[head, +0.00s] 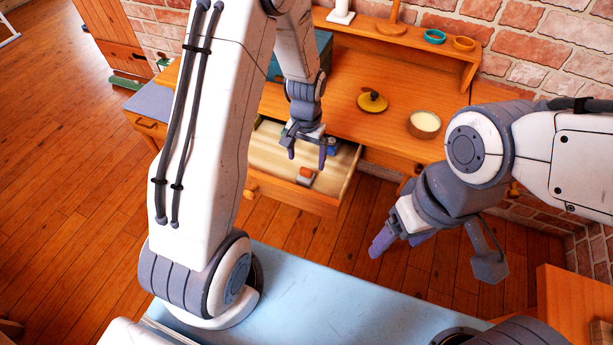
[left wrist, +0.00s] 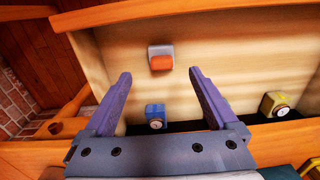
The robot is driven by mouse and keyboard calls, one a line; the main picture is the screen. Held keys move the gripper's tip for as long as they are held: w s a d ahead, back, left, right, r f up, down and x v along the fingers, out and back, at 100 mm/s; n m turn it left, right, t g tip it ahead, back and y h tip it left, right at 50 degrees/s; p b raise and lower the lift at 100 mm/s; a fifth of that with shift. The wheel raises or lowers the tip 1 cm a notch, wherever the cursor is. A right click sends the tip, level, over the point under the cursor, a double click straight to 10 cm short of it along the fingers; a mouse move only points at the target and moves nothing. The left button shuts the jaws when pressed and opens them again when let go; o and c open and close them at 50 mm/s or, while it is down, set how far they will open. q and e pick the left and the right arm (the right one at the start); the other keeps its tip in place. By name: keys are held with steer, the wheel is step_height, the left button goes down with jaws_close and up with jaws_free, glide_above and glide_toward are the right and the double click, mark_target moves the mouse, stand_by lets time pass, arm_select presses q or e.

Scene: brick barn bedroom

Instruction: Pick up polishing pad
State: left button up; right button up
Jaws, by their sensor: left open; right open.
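A small block, orange with a pale grey part (head: 306,175), lies on the floor of the open drawer (head: 345,181). It also shows in the left wrist view (left wrist: 161,58). A round yellow disc with a dark handle (head: 372,100) lies on the desktop. I cannot tell for sure which of the two is the polishing pad. My left gripper (head: 307,156) is open and empty above the drawer, pointing down. In the left wrist view the block appears just beyond and between its fingertips. My right gripper (head: 384,238) is open and empty, in front of the desk, away from the drawer.
A blue bottle-like item (left wrist: 155,116) and a yellow one (left wrist: 275,104) are in the drawer, near its dark edge. A bowl with pale contents (head: 424,124) stands on the desktop (head: 350,125). A light blue surface (head: 330,300) is in the foreground.

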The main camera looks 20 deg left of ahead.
mark_target(306, 170)
arm_select(q)
step_height(306, 170, down, 7)
steer(key=shift+w+a+r, duration=0.1)
stand_by(0.3)
steer(key=c, duration=1.4)
